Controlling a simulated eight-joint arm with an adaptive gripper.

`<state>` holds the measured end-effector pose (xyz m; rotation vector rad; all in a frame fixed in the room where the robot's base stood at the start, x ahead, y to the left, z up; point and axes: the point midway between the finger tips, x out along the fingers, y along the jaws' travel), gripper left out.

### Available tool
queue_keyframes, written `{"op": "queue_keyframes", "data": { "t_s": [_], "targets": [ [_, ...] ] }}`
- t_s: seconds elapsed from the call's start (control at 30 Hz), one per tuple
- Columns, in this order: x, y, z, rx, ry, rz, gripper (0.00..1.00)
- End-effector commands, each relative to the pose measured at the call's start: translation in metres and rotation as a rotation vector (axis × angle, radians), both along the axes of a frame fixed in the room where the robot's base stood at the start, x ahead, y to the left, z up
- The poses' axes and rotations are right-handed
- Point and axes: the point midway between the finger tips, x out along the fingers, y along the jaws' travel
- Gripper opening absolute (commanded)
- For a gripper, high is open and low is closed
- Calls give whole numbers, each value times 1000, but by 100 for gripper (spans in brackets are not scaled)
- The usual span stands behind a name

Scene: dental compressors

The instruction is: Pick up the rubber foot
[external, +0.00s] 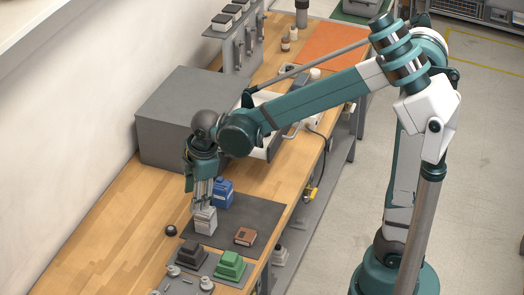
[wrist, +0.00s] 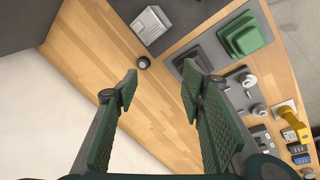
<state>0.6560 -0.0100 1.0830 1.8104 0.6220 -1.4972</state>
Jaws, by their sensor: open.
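A small black round piece, which looks like the rubber foot (external: 171,230), lies on the bare wooden bench left of the dark mat. It also shows in the wrist view (wrist: 143,62), just beyond my fingertips and a little left of the middle between them. My gripper (external: 203,196) points down above the bench, up and right of the foot in the external view. In the wrist view my gripper (wrist: 158,88) has its two green padded fingers wide apart with nothing between them. The foot is apart from both fingers.
A light grey box (external: 205,221) stands close below my gripper on the dark mat (external: 262,213). A blue container (external: 223,192) and a brown block (external: 245,237) are also there. Black (external: 190,254) and green (external: 231,266) stepped blocks stand nearer. Bare wood lies left of the foot.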

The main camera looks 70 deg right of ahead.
Motion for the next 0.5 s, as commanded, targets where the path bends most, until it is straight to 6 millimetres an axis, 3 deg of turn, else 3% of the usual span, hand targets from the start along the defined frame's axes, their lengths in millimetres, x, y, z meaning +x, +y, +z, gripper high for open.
{"op": "queue_keyframes", "data": {
  "t_s": [0.5],
  "targets": [
    [59,-2,-39,-62,130,225,40]
  ]
}}
